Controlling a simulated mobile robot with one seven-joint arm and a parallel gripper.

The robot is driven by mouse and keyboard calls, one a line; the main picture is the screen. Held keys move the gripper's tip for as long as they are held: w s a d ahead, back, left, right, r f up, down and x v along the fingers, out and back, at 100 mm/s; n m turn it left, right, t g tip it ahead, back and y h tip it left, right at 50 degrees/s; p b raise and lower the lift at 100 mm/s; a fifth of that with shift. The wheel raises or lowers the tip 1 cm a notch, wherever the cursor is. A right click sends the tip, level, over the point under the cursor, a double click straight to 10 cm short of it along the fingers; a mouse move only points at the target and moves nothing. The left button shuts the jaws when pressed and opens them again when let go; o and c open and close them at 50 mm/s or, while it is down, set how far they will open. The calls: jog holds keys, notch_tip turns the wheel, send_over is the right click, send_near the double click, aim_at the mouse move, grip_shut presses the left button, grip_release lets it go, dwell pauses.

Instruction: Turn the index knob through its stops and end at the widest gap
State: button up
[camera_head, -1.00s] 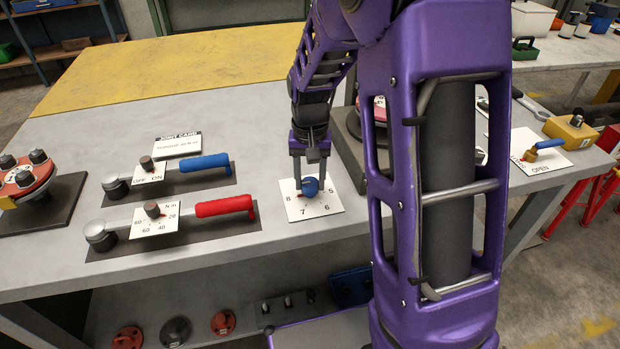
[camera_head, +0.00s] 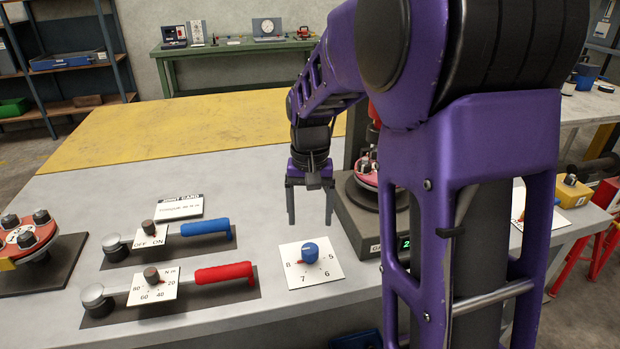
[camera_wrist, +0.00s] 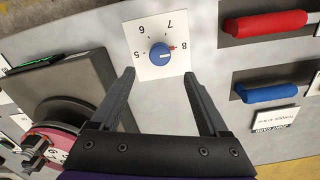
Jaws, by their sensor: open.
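The index knob (camera_head: 311,252) is blue and stands on a white dial card (camera_head: 318,272) marked 5, 6, 7 and 8. Its red pointer is at the 8 side. In the wrist view the knob (camera_wrist: 160,54) shows the red pointer by the 8 too. My gripper (camera_head: 310,208) is open and empty, above and behind the card, apart from the knob. In the wrist view its fingers (camera_wrist: 158,78) are spread, with the knob beyond the tips.
Right of the card stands a dark grey stand (camera_head: 350,222) with red flanged parts and a green readout, partly hidden by my arm. Left lie a blue-handled wrench (camera_head: 205,227) and a red-handled wrench (camera_head: 222,272). The yellow back section (camera_head: 200,115) is clear.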

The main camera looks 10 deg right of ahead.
notch_tip(320, 180, up, 8)
jog(key=p, duration=0.1)
jog(key=shift+r, duration=0.1)
